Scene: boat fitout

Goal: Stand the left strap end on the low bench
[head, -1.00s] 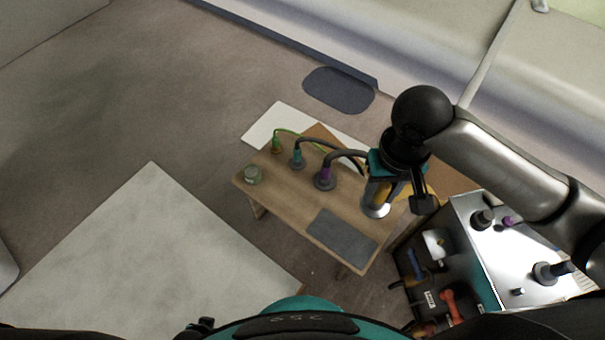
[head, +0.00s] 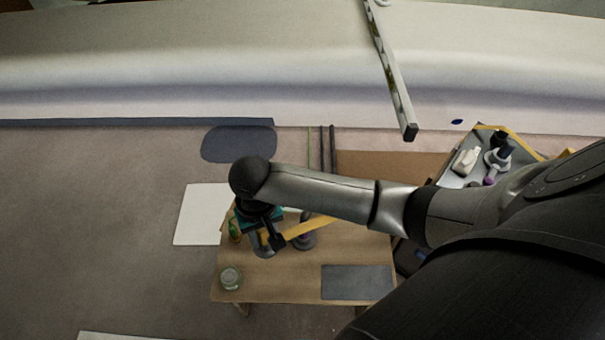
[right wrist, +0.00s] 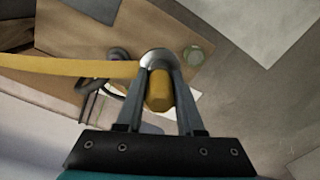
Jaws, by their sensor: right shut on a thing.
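The low bench (head: 290,278) is a light wooden table below my right arm; its top also shows in the right wrist view (right wrist: 110,40). My right gripper (head: 266,240) is over the bench's left half, shut on the strap end. In the right wrist view the fingers (right wrist: 160,80) grip the strap end (right wrist: 158,92), a yellow body with a round silver end. A yellow strap (right wrist: 70,66) runs off from it to the left; in the head view the strap (head: 310,227) runs right. I cannot tell whether the strap end touches the bench. My left gripper is not in view.
A glass jar (head: 231,278) stands at the bench's front left, near the gripper. A dark grey mat (head: 357,282) lies front right. The bench's front middle is bare.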

